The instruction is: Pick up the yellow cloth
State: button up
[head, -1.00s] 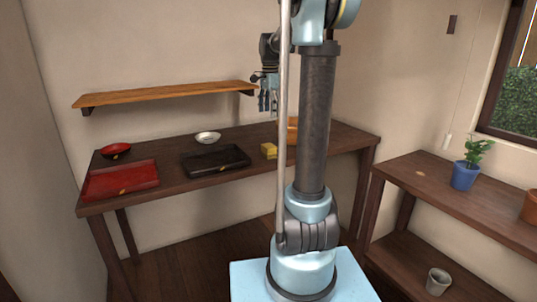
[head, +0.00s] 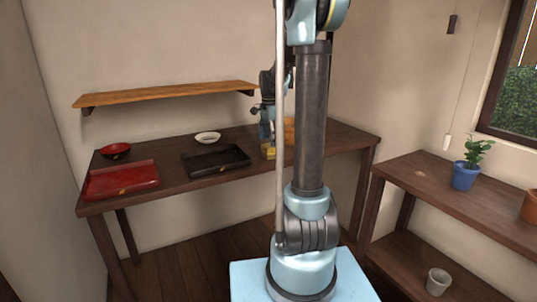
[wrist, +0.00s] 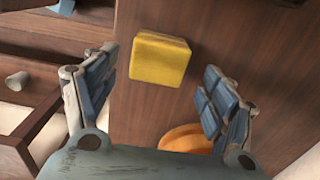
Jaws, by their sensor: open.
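The yellow cloth (wrist: 160,59) is a thick folded block lying on the dark wooden table. In the wrist view it sits just beyond and between the open fingers of my gripper (wrist: 166,95), not touching them as far as I can see. In the head view the yellow cloth (head: 268,154) is partly hidden by my gripper (head: 268,146), which is right above it, pointing down. My gripper is open and empty.
An orange bowl (wrist: 188,138) stands close to the cloth and shows under my right finger in the wrist view. A black tray (head: 215,162), a red tray (head: 120,180), a red bowl (head: 115,150) and a white bowl (head: 208,137) are farther left. A wooden shelf (head: 165,94) hangs above.

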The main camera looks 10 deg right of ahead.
jog(key=shift+s+a+f, duration=0.1)
jog(key=shift+a+f, duration=0.05)
jog(key=shift+f, duration=1.85)
jog(key=c, duration=1.1)
jog(key=shift+c, duration=0.2)
notch_tip(320, 180, up, 10)
jog(key=shift+r, duration=0.1)
